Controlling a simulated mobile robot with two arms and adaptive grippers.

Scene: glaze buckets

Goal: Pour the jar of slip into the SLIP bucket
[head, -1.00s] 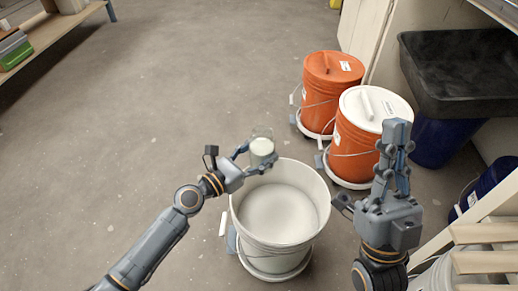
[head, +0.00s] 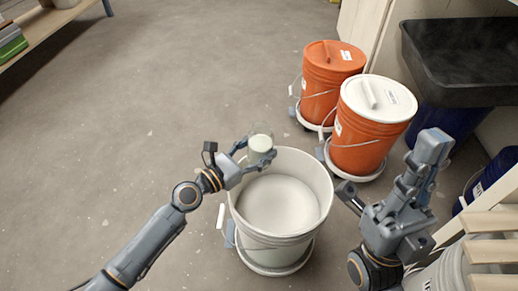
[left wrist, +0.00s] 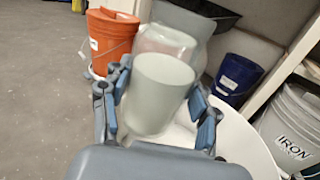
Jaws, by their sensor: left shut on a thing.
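My left gripper (head: 252,158) is shut on a clear glass jar (head: 261,134) holding pale slip. The jar is above the far left rim of an open white bucket (head: 275,244) with pale liquid inside. No name is readable on this bucket. In the left wrist view, the jar (left wrist: 160,88) sits between the fingers (left wrist: 158,108), its pale contents below a clear upper part. The white bucket's rim (left wrist: 245,130) shows behind it. No stream is visible. My right gripper (head: 426,160) is raised right of the bucket, apart from it; its fingers overlap in view.
Two orange buckets, one with an orange lid (head: 333,52) and one with a white lid (head: 378,97), stand behind right. A black tub (head: 465,60) and blue buckets are at right. A bucket labelled IRON (left wrist: 288,130) is near the slatted shelf.

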